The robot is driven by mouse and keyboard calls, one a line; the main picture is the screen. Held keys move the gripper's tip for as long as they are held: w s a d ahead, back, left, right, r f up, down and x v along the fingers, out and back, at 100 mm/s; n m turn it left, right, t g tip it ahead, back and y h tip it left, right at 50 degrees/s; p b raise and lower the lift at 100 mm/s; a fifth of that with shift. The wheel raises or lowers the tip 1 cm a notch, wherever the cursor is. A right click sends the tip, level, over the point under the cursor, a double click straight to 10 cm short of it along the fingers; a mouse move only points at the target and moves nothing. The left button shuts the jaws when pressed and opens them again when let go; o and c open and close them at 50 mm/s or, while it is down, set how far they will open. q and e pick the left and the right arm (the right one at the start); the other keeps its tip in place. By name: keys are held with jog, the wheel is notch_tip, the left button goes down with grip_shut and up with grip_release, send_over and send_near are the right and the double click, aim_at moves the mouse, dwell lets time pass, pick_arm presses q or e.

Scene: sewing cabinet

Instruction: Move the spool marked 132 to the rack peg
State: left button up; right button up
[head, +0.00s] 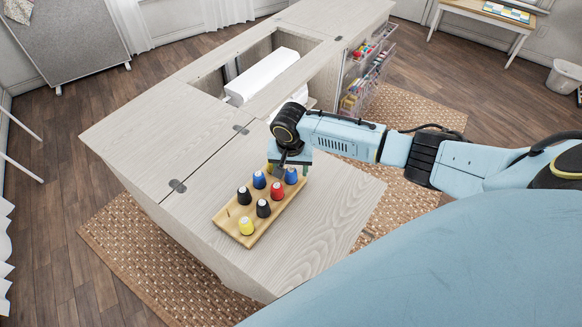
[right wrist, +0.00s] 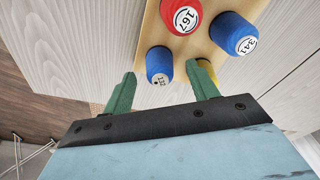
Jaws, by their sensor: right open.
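The wooden rack (head: 225,219) stands on the cabinet top with several coloured spools on it. In the right wrist view a red spool (right wrist: 176,14) reads 167 and a blue spool (right wrist: 231,28) reads 341. A nearer blue spool (right wrist: 159,65) has a small label I cannot read surely; in the head view it is the right blue one (head: 291,176). My right gripper (right wrist: 161,70) is open, its green fingertips on either side of this spool, apparently not closed on it. A yellow spool (right wrist: 207,70) is partly behind the right finger. My left gripper is out of view.
A white machine (head: 262,76) sits in the cabinet opening behind. The cabinet top (head: 320,215) right of the rack is clear.

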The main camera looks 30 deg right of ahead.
notch_tip(320, 180, up, 13)
jog(key=s+a+p, duration=0.1)
jog(key=p, duration=0.1)
jog(key=shift+s+r, duration=0.15)
dwell(0.6)
